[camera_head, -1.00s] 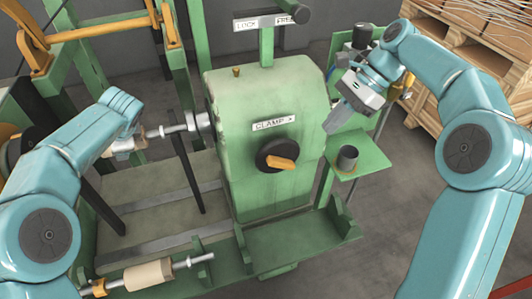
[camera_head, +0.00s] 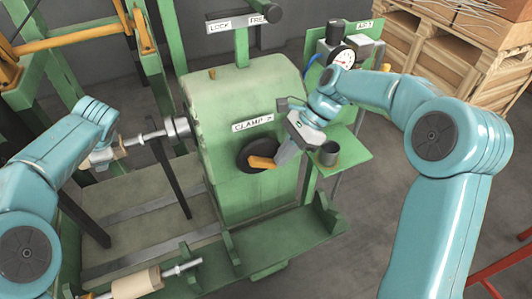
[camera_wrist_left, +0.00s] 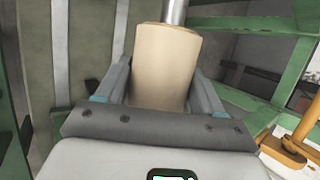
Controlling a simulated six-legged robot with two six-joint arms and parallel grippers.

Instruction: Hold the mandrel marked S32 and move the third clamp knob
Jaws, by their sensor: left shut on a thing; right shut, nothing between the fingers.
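The clamp knob, a black disc (camera_head: 246,150) with an orange lever (camera_head: 261,162), is on the front of the green housing (camera_head: 228,95) under a "CLAMP" plate (camera_head: 252,124). My right gripper (camera_head: 284,155) is shut and empty, its tips close to the lever's right end; I cannot tell whether they touch. My left gripper (camera_wrist_left: 164,85) is shut on a tan mandrel (camera_wrist_left: 167,55), seen between its fingers in the left wrist view. In the head view the mandrel's steel shaft (camera_head: 152,135) runs to the housing's left side. No S32 mark is readable.
Another tan mandrel (camera_head: 137,284) lies on the green rack at the lower left. A dark cup (camera_head: 328,153) stands on a small green shelf (camera_head: 350,160) just right of my right gripper. A gauge (camera_head: 342,58) is behind it. Wooden crates (camera_head: 470,50) stand back right.

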